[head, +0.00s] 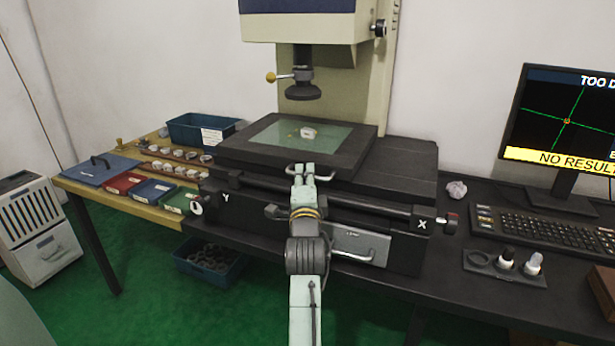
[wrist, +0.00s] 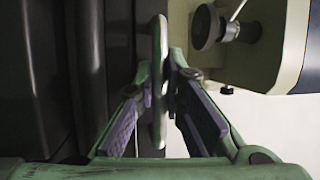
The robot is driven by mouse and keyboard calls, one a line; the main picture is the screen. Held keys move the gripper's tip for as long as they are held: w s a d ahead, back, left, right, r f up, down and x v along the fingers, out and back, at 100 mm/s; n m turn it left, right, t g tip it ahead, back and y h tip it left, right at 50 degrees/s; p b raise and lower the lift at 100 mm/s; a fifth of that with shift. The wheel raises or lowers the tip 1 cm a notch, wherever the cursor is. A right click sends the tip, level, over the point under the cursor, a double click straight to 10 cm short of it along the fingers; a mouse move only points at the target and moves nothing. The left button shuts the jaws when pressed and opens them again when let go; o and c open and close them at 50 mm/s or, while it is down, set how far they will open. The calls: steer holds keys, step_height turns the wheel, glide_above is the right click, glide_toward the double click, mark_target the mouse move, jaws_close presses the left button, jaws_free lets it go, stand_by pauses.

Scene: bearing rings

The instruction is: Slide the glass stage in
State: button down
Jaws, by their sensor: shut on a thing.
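The glass stage is a dark flat frame (head: 240,150) with a pale green glass plate (head: 335,140) set in it, under the measuring machine's lens (head: 303,90). A small metal ring (head: 308,132) lies on the glass. My gripper (head: 301,170) is at the front edge of the stage in the head view. In the wrist view, my gripper's fingers (wrist: 164,85) are shut on a thin metal handle bar (wrist: 159,120), one on each side. The handle's hold on the stage is mostly hidden by my gripper in the head view.
Rails and knobs marked Y (head: 197,204) and X (head: 450,222) flank the machine's front. A drawer handle (head: 345,254) sticks out below. Left is a side table with colored trays (head: 125,182) and a blue bin (head: 185,125); right are a keyboard (head: 560,237) and monitor.

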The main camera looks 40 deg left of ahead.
steer(key=shift+a, duration=0.1)
steer(key=c, duration=1.9)
jaws_free()
steer(key=shift+s+a, duration=0.1)
steer(key=shift+c, duration=0.2)
steer(key=shift+s+d+f, duration=0.15)
steer(key=shift+s+d, duration=0.15)
steer(key=shift+d, duration=0.1)
steer(key=v, duration=1.1)
